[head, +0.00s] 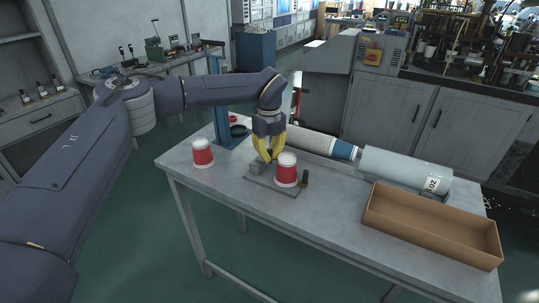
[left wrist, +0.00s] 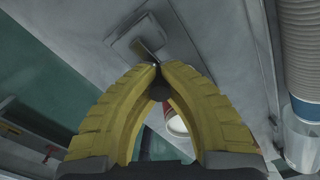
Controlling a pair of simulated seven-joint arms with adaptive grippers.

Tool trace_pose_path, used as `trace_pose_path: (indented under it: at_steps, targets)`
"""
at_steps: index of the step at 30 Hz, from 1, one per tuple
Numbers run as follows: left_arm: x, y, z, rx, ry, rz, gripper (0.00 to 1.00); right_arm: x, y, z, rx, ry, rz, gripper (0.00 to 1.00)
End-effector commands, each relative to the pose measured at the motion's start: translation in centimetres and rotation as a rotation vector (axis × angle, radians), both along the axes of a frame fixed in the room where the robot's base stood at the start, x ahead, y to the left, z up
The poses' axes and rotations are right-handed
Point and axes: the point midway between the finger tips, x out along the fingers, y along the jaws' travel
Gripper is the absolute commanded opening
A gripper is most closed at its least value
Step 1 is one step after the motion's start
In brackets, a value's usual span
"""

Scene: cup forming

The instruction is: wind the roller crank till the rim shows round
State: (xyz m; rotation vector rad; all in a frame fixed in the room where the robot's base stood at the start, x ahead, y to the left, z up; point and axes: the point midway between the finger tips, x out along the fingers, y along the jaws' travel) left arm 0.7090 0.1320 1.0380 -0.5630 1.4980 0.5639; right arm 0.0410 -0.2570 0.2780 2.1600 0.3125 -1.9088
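In the head view the roller is a low grey base plate (head: 272,188) with a grey block (head: 258,168) at its left. A red cup with a white rim (head: 286,170) stands upright at its right side. A small dark upright handle (head: 305,178), which looks like the crank grip, is right of the cup. My left gripper (head: 265,158) points down over the block, left of the cup. Part of the cup (left wrist: 177,122) shows between the fingers. My right gripper is not in view.
Another red cup (head: 203,153) stands at the table's left, near a blue stand (head: 220,120). A ribbed white stack with a blue end (head: 310,142) and a grey cylinder (head: 405,168) lie along the back. An open cardboard box (head: 430,225) occupies the right front.

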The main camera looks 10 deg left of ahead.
Motion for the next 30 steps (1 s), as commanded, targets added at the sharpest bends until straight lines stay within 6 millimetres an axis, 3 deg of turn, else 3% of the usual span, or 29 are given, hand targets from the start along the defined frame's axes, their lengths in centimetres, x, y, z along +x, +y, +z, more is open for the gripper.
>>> trace_pose_path:
  at_steps: [10,20,30]
  targets:
    - [0.22,0.36,0.08,0.003,-0.005,0.003,0.0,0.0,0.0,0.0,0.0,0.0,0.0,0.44]
    - [0.13,0.18,0.06,0.002,-0.004,0.001,0.4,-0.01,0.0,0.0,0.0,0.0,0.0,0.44]
    - [0.1,0.07,0.38,0.001,-0.003,0.0,0.41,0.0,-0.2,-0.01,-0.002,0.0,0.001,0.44]
